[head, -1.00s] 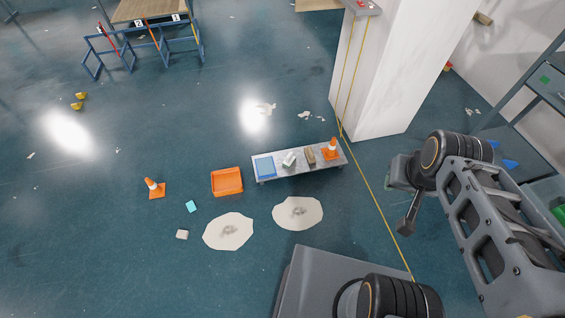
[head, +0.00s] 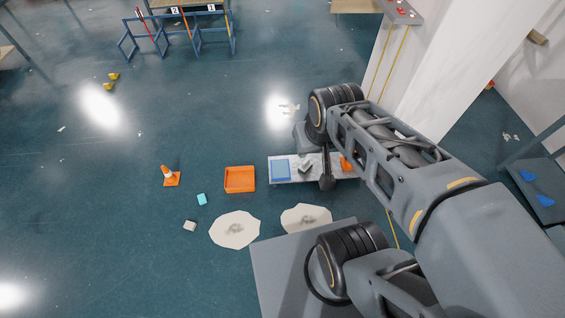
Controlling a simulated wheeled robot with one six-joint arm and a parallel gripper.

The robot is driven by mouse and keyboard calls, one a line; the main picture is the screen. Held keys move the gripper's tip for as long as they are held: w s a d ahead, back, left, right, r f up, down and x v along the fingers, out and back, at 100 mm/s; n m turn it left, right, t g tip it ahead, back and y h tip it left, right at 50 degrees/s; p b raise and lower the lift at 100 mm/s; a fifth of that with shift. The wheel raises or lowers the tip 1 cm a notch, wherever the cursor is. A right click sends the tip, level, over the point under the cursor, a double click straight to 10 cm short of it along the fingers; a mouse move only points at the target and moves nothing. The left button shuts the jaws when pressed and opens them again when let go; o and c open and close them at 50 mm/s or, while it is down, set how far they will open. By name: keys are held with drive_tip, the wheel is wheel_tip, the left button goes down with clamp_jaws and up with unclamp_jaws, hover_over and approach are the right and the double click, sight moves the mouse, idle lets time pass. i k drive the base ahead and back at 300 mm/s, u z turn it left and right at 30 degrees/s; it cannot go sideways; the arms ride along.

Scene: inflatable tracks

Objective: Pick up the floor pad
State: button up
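No thing in view is clearly marked as the floor pad. A small cyan block (head: 202,199) and a small off-white block (head: 190,225) lie apart on the floor at left of centre. A flat blue pad or tray (head: 281,169) lies on the left end of a low grey bench (head: 312,179). My gripper (head: 326,185) points down over the bench's middle, right of the blue item and apart from the floor blocks. Its fingers are too small and dark to show whether they are open. My arm hides part of the bench's right side.
An orange tray (head: 240,190) and an orange-and-white cone (head: 170,177) stand on the floor left of the bench. Two pale flat patches (head: 235,243) lie in front. A white pillar (head: 440,70) stands behind my arm. The floor at left is largely clear.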

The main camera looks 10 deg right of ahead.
sight(305, 165)
drive_tip(key=u, duration=0.05)
drive_tip(key=i, duration=1.25)
drive_tip(key=z, duration=0.6)
